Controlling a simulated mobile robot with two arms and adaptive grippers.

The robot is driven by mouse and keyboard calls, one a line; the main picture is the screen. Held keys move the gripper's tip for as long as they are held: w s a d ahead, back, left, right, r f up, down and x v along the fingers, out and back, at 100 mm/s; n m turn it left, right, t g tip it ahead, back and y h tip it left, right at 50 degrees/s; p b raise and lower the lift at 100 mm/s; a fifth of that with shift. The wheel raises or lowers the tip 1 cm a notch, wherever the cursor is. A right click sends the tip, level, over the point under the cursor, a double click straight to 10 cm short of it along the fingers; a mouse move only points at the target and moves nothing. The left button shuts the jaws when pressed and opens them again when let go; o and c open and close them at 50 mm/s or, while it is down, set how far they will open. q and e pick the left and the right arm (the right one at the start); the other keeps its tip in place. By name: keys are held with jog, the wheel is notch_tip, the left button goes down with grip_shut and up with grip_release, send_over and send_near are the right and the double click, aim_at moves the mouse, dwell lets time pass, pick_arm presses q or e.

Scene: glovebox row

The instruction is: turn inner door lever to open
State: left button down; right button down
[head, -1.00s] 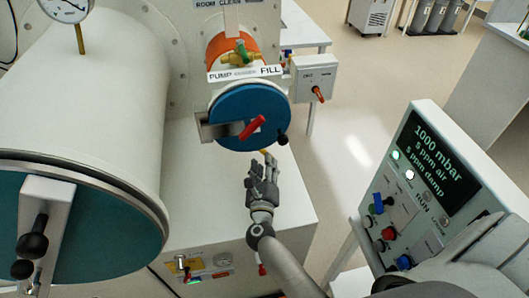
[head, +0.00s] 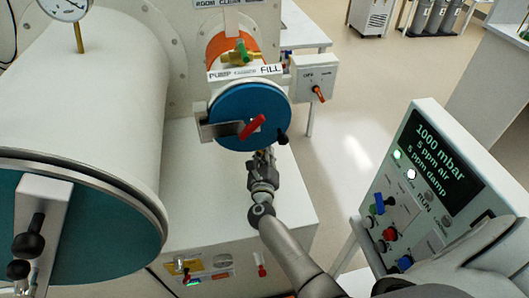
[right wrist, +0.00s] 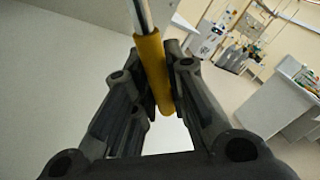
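My right gripper (head: 265,154) is just below the door's lower edge. In the right wrist view, a yellow grip (right wrist: 152,70) on a thin metal rod (right wrist: 141,18) runs between the fingers (right wrist: 163,90). The fingers lie close on both sides and appear shut on it. In the head view the gripper hides this grip. My left gripper is not in view.
A large white cylinder chamber (head: 90,100) with a teal end fills the left. A control panel with a display (head: 435,160) stands at right, near my right arm. A box with an orange switch (head: 318,93) sits right of the door. Floor shows between.

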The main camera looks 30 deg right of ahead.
dwell(0.4)
jog(key=shift+s+d+r+n+t, duration=0.15)
jog(key=shift+d+r+n, duration=0.3)
jog(key=shift+n, duration=0.45)
jog(key=shift+s+d+r+n+t, duration=0.1)
jog(key=shift+d+r+n+t, duration=0.25)
jog(key=shift+n, duration=0.55)
jog(key=shift+d+r+n+t, duration=0.25)
jog(key=shift+r+n, duration=0.35)
jog(key=shift+n, duration=0.35)
jog(key=shift+d+r+n+t, duration=0.2)
jog(key=shift+r+n, duration=0.35)
jog(key=shift+n, duration=0.4)
jog(key=c, duration=1.4)
grip_release()
jog(key=shift+c, duration=0.2)
jog(key=v, duration=1.2)
jog(key=shift+s, duration=0.1)
